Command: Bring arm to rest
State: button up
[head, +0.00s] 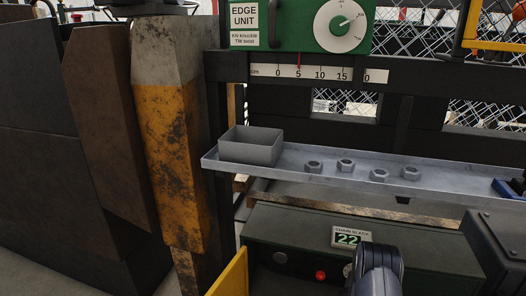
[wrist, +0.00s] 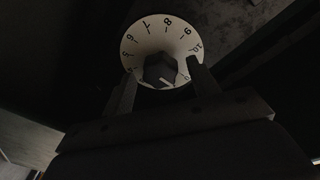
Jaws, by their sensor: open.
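My gripper (wrist: 162,72) shows in the wrist view, with its two fingers apart on either side of a dark knob (wrist: 160,68) on a white numbered dial (wrist: 150,35). The fingertips overlap the lower part of the dial in the picture; I cannot tell whether they touch the knob. My arm (head: 378,270) rises at the bottom of the head view, in front of a dark green panel (head: 430,255) with a display (head: 347,238) reading 22. The gripper itself is not clear there.
A grey shelf (head: 450,180) crosses above the panel, holding an open tray (head: 250,146) and several hex nuts (head: 379,175). A green edge unit (head: 290,25) with a white dial (head: 342,26) stands higher. A worn yellow post (head: 175,150) is at left, a yellow flap (head: 230,275) below.

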jog(key=shift+m, duration=0.8)
jog(key=shift+a, duration=0.1)
